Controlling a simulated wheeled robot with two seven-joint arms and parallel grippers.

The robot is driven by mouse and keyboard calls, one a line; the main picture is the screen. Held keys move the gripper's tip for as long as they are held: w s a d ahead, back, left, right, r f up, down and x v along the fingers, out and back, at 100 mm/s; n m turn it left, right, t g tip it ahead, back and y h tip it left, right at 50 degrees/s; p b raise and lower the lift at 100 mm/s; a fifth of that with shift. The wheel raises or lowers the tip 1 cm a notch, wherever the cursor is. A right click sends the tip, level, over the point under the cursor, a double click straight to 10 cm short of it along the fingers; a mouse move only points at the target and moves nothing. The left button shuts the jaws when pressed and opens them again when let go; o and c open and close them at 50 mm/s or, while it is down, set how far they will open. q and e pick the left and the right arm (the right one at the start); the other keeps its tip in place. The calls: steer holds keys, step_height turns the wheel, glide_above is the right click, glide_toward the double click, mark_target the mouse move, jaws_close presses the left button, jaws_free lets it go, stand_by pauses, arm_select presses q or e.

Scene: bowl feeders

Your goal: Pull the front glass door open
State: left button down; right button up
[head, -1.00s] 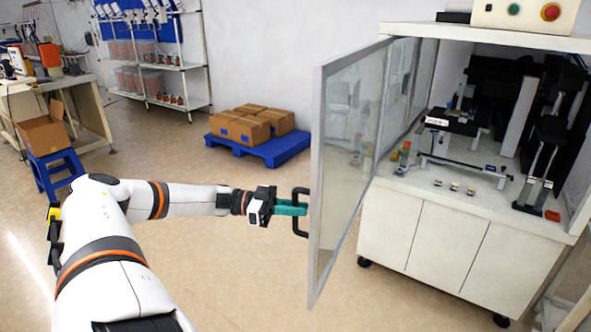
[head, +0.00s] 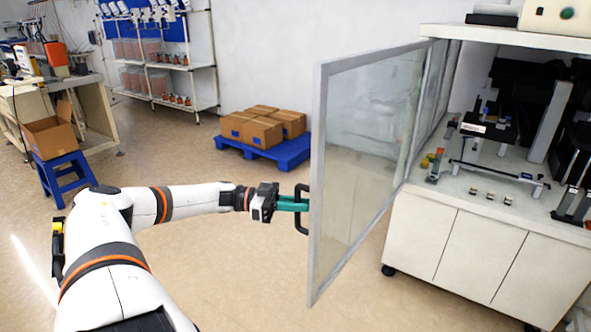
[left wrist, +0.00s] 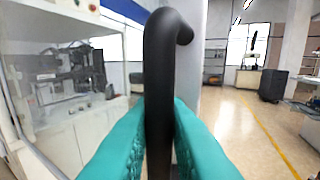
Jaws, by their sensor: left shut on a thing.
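The front glass door (head: 365,150) has a grey frame and stands swung wide open, out from the left side of the white machine cabinet (head: 480,245). Its black handle (head: 301,208) is on the door's free edge. My left gripper (head: 296,204) is shut on this handle, its teal fingers on either side of the bar. In the left wrist view the black handle (left wrist: 160,90) stands upright between the teal fingers (left wrist: 158,140). My right gripper is not in view.
Inside the open cabinet are a black fixture (head: 490,128) and small parts on the white deck. A blue pallet with cardboard boxes (head: 262,128) lies behind the door. A blue stool with a carton (head: 50,135) stands at left. The floor around my arm is clear.

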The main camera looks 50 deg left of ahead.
arm_select(q)
steer(key=c, duration=1.8)
jaws_free()
steer(key=shift+o, duration=0.2)
steer(key=p+v, duration=0.1)
steer(key=v, duration=1.1)
